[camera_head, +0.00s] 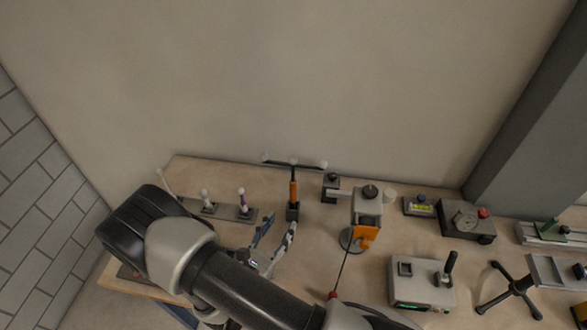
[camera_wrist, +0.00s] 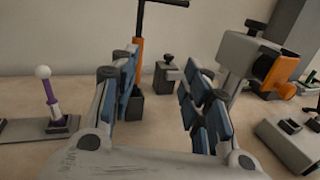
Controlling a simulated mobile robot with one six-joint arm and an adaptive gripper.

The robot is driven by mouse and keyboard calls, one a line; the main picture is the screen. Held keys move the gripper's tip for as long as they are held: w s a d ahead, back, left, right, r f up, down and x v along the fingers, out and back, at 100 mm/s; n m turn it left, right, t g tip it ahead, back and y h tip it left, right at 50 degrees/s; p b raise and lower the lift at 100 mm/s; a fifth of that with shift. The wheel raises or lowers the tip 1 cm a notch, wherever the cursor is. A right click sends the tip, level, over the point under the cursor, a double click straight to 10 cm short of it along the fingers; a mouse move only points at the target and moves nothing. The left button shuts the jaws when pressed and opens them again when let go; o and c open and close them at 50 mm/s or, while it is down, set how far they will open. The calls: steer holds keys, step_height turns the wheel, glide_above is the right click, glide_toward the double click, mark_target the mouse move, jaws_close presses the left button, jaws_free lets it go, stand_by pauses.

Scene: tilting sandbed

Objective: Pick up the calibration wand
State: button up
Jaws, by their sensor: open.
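The calibration wand (camera_head: 293,188) stands upright in a small black holder (camera_head: 292,212) near the back of the table. It has an orange handle and a black crossbar with pale balls. In the wrist view, the wand's orange handle (camera_wrist: 138,68) shows just right of the left finger, and the crossbar is cut off at the top edge. My gripper (camera_head: 280,222) is open and empty, in front of the wand and apart from it. In the wrist view, my gripper (camera_wrist: 163,92) has its blue-padded fingers spread on either side of a gap, with the wand beyond, left of centre.
A rack with small ball-tipped pins (camera_head: 242,205) lies to the left. A grey and orange device on a stand (camera_head: 367,205) is close on the right, with a small black-topped block (camera_head: 331,187) behind. A control box (camera_head: 421,284) sits front right. A wall closes the back.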

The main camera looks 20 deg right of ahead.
step_height(320, 180, down, 2)
steer(key=n+t+y, duration=0.1)
steer(key=n+t, duration=0.1)
glide_toward(292, 189)
steer(key=shift+n+y, duration=0.3)
steer(key=shift+y, duration=0.1)
steer(key=x, duration=0.5)
steer(key=shift+s+d+r, duration=0.2)
steer(key=shift+s+d, duration=0.1)
steer(key=shift+d, duration=0.1)
steer(key=shift+w+a+b+x, duration=0.1)
steer(key=shift+a+b+x, duration=0.1)
steer(key=shift+x, duration=1.3)
steer(key=shift+w+a+b+x, duration=0.1)
steer(key=shift+w+b+x, duration=0.05)
steer(key=shift+x, duration=1.3)
steer(key=shift+f, duration=0.15)
steer(key=shift+c, duration=0.2)
jaws_close()
